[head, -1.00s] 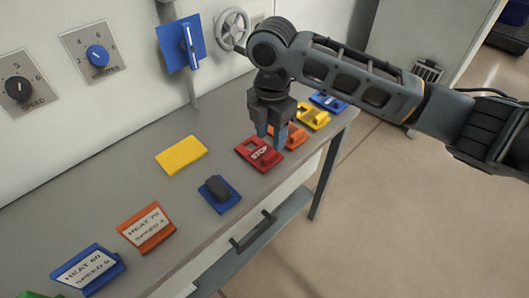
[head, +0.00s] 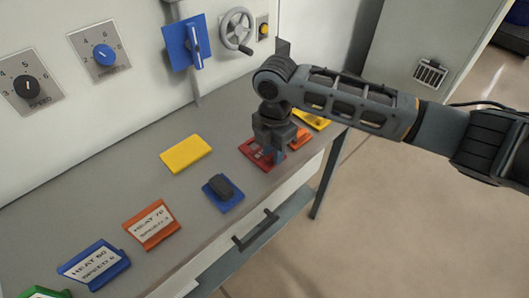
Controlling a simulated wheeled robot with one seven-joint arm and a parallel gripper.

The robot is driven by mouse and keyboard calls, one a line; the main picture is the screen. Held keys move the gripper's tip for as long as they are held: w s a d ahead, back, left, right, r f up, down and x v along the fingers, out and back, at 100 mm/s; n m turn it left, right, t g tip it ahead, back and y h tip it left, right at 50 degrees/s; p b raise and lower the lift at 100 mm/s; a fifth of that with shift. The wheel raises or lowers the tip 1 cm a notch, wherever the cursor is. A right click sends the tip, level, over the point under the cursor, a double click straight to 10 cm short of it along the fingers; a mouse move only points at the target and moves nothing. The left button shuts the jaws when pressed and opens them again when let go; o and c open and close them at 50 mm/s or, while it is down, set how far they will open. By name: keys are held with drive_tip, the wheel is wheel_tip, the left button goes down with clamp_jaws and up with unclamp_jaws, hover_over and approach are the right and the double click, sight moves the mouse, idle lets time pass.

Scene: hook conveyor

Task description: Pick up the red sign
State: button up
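The red sign (head: 253,151), with white lettering that read STOP a moment ago, lies on the grey counter near its front edge. My gripper (head: 272,153) points down right over it, with its fingers low at the sign's right half. One bluish finger shows in front of the sign. The other finger is mostly hidden, so I cannot tell whether they are closed on the sign. The sign appears to rest on the counter.
An orange sign (head: 300,138) and a yellow one (head: 312,121) lie close behind my gripper. A blue block with a dark knob (head: 223,191), a flat yellow plate (head: 186,154) and an orange label (head: 152,224) lie leftward on the counter (head: 110,190). Wall dials stand behind.

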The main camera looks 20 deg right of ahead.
clamp_jaws()
drive_tip(key=shift+r, duration=0.15)
drive_tip(key=shift+r, duration=0.25)
wheel_tip(320, 180, up, 4)
drive_tip(key=shift+f+b, duration=0.25)
drive_tip(key=shift+b, duration=0.1)
drive_tip(key=s+d+r+b, duration=0.1)
drive_tip(key=s+d+r, duration=0.5)
drive_tip(key=d, duration=0.3)
drive_tip(key=shift+s+r, duration=0.4)
drive_tip(key=shift+s, duration=0.35)
drive_tip(key=shift+s, duration=0.1)
